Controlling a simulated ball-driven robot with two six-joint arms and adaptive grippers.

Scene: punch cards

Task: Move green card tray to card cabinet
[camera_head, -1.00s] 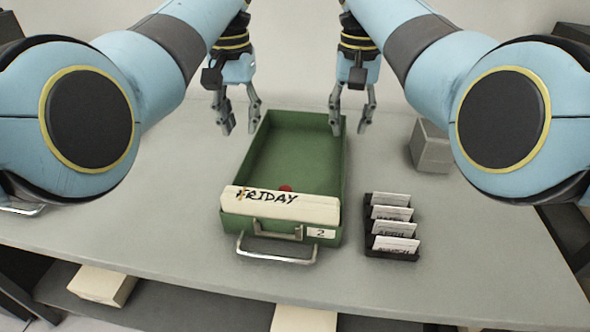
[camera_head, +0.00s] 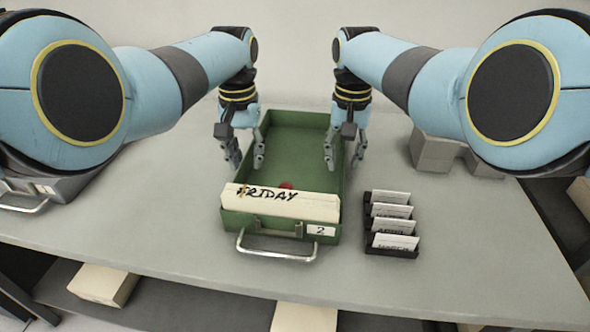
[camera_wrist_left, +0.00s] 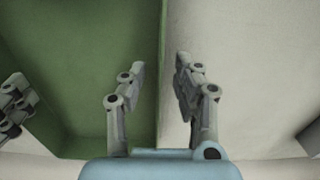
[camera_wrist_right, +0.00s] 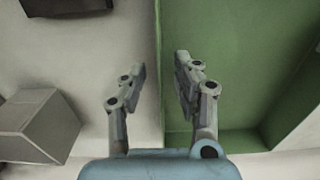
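The green card tray (camera_head: 300,130) sits on the grey table, its label "2" and metal handle facing me. A row of cards marked FRIDAY (camera_head: 280,203) stands at its near end, with a small red thing behind them. My left gripper (camera_head: 245,163) is open, its fingers on either side of the tray's left wall (camera_wrist_left: 161,60). My right gripper (camera_head: 345,163) is open, its fingers on either side of the right wall (camera_wrist_right: 159,60). Both wrist views show gaps between fingers and wall. I cannot make out the card cabinet for certain.
A black rack with several white cards (camera_head: 391,225) stands right of the tray. Grey blocks (camera_head: 435,153) lie further right. A grey handled case (camera_head: 50,190) is at the left edge. The table's near edge lies in front of the tray, with boxes (camera_head: 100,285) on a lower shelf.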

